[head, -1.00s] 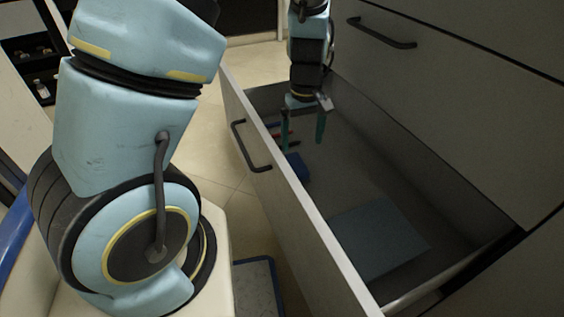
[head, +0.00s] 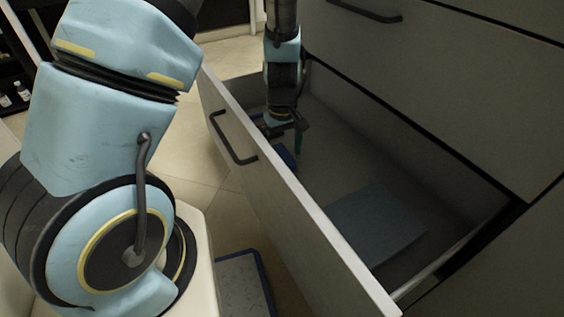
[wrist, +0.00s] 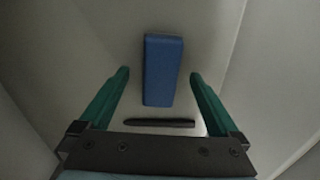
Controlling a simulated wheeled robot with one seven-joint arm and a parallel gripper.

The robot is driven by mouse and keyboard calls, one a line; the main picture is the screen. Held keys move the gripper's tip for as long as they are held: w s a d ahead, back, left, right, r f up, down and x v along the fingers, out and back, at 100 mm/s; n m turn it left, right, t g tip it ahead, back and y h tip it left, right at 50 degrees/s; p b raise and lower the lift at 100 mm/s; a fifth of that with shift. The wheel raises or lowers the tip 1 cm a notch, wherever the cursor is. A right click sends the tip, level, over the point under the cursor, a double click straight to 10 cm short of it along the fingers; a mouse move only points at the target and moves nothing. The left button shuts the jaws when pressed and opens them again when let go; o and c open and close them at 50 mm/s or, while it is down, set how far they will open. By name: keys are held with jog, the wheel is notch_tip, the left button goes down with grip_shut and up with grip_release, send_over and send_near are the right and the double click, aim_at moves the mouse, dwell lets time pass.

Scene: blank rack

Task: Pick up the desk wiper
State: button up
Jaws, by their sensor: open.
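A blue block (wrist: 163,68), which looks like the desk wiper, lies on the drawer floor in the wrist view. It also shows in the head view (head: 284,157), partly hidden by my gripper. My gripper (wrist: 160,74) is open, its two green fingers pointing down into the drawer. In the wrist view the block shows between the fingertips, with a gap on each side. Nothing is held. I cannot tell how high the fingertips are above the block.
The open drawer (head: 300,215) has tall walls around my gripper. A dark, thin bar (wrist: 158,122) lies near the block. A flat grey-blue sheet (head: 375,225) lies toward the drawer's near end. The drawer floor between is bare.

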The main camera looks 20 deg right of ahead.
notch_tip(320, 180, down, 2)
jog(key=c, duration=1.5)
